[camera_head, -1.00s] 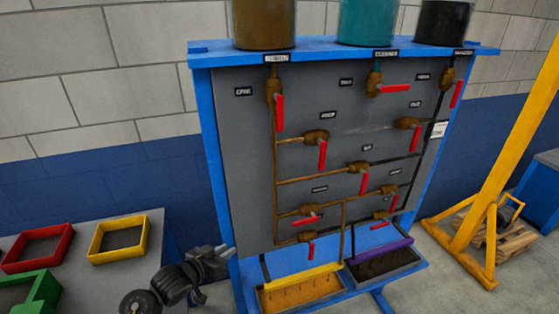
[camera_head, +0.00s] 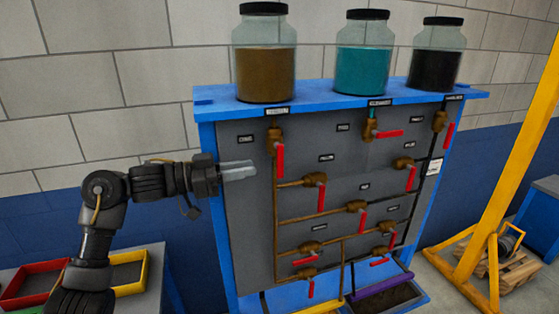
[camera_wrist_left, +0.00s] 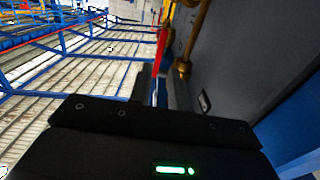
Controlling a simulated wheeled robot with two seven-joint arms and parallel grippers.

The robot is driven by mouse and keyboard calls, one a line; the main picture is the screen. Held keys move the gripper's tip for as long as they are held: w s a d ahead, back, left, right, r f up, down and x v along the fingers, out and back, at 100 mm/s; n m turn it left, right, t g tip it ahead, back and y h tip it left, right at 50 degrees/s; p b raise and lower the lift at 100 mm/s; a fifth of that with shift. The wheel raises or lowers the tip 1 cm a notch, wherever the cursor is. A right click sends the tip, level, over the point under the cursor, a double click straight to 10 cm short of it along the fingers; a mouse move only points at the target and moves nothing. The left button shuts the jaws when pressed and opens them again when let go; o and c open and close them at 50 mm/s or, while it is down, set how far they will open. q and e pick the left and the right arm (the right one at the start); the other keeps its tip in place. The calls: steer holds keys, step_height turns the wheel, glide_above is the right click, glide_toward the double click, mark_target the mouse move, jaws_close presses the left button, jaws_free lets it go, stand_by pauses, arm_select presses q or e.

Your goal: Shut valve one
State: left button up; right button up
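The grey panel (camera_head: 245,215) carries several brass valves with red handles. Its small labels are too blurred to read, so I cannot tell which is valve one. The top left valve (camera_head: 275,140) has its red handle (camera_head: 280,161) hanging down along the pipe. My left gripper (camera_head: 240,170) points right, just left of that handle and apart from it. In the left wrist view, a gap shows between its fingers (camera_wrist_left: 160,92), with a red handle (camera_wrist_left: 161,48) beyond them. The gripper is open and empty. My right gripper is out of view.
Jars with brown (camera_head: 265,75), teal (camera_head: 362,70) and black (camera_head: 435,68) contents stand on the blue top shelf (camera_head: 325,104). Other red handles sit lower and to the right. A yellow frame (camera_head: 510,160) stands at the right. Coloured trays (camera_head: 130,288) lie at lower left.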

mark_target(280, 178)
arm_select(q)
steer(key=p+x, duration=0.3)
steer(key=x, duration=0.6)
steer(key=shift+p, duration=0.35)
steer(key=shift+c, duration=0.3)
jaws_close()
